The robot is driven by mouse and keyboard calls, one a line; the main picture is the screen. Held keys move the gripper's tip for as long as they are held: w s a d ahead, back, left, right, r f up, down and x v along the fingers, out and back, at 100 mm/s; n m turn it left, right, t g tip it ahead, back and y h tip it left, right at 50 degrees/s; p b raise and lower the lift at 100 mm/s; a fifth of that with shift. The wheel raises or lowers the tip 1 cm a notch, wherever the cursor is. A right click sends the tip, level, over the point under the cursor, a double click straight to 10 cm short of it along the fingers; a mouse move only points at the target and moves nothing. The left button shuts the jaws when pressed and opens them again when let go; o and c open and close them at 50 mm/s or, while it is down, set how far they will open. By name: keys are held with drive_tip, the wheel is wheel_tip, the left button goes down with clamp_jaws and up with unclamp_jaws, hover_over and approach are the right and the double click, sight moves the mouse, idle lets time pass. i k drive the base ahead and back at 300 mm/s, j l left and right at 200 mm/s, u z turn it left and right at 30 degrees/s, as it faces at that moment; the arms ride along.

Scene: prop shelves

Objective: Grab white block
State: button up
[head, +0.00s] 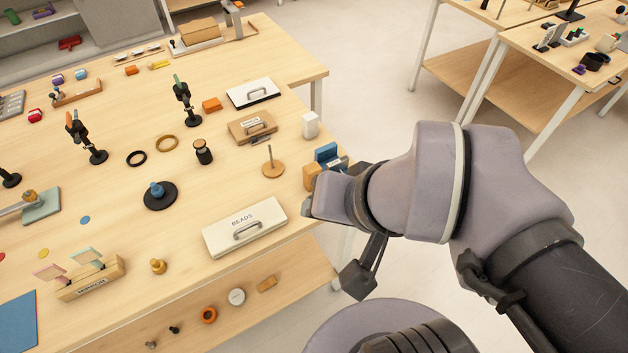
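A small white block (310,125) stands upright on the table near its right edge, beyond the end of my arm. It is in full view, and nothing touches it. My arm reaches in from the lower right, and its wrist end hangs at the table's right edge, nearer to me than the block. The fingers of my gripper are hidden or cannot be made out behind the wrist, so I cannot see whether they are open or shut. A blue block (327,153) and an orange block (312,176) show beside the wrist, partly covered by it.
A round wooden base with a peg (272,168) stands left of the wrist. A brown handled box (252,127), a white handled lid (254,92) and a box marked BEADS (218,237) are nearby. Bare tabletop surrounds the white block's left side.

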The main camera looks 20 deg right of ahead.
sight(309, 120)
drive_tip(key=i+l+u, duration=0.2)
drive_tip(key=u, duration=0.15)
drive_tip(key=i+l+u, duration=0.15)
drive_tip(key=l+u, duration=0.55)
drive_tip(key=l, duration=0.15)
drive_tip(key=i, duration=0.05)
